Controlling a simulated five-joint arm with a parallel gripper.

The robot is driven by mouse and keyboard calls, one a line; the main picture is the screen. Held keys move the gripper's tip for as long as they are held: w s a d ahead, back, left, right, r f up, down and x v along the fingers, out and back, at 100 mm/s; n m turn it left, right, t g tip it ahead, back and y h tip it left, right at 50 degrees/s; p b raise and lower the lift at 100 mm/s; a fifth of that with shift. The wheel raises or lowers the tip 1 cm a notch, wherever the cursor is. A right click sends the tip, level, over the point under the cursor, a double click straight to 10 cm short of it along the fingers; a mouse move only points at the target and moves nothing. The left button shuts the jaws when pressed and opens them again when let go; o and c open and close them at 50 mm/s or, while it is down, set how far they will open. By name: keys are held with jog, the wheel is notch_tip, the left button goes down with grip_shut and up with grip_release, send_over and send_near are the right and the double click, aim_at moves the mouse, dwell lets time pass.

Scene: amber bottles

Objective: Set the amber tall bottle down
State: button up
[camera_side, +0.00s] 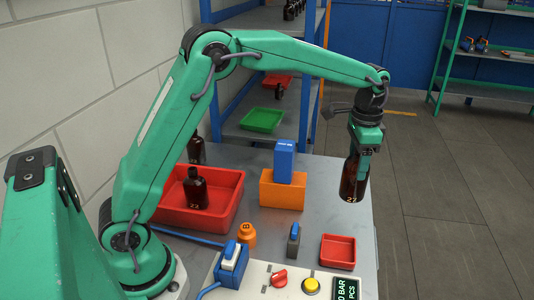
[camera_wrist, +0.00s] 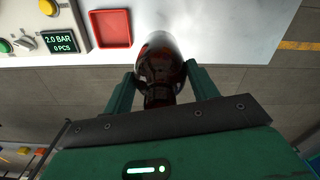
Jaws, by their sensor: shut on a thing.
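The amber tall bottle (camera_side: 352,182) is dark brown, with a light number near its base. It hangs roughly upright below my gripper (camera_side: 364,148) in the side view, by the right edge of the grey table (camera_side: 335,200). In the wrist view my gripper (camera_wrist: 160,84) is shut on the bottle (camera_wrist: 160,62), one finger on each side. The bottle's neck and top are mostly hidden by the gripper. In the side view I cannot tell how high its base is above the table.
A red tray (camera_side: 233,202) holds a dark bottle (camera_side: 195,190); another bottle (camera_side: 196,150) stands behind. An orange block (camera_side: 281,192) with a blue box (camera_side: 284,162), a small red tray (camera_side: 338,252) and a control panel (camera_side: 290,291) are nearby. Floor (camera_side: 440,190) lies beyond the table's right edge.

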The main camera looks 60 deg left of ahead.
jog(key=w+a+f, duration=0.5)
jog(key=a+f, duration=0.3)
jog(key=f, duration=0.2)
jog(key=shift+a, duration=0.35)
jog(key=shift+f, duration=0.15)
dwell(0.3)
jog(key=o, duration=1.4)
jog(key=shift+r, duration=6.2)
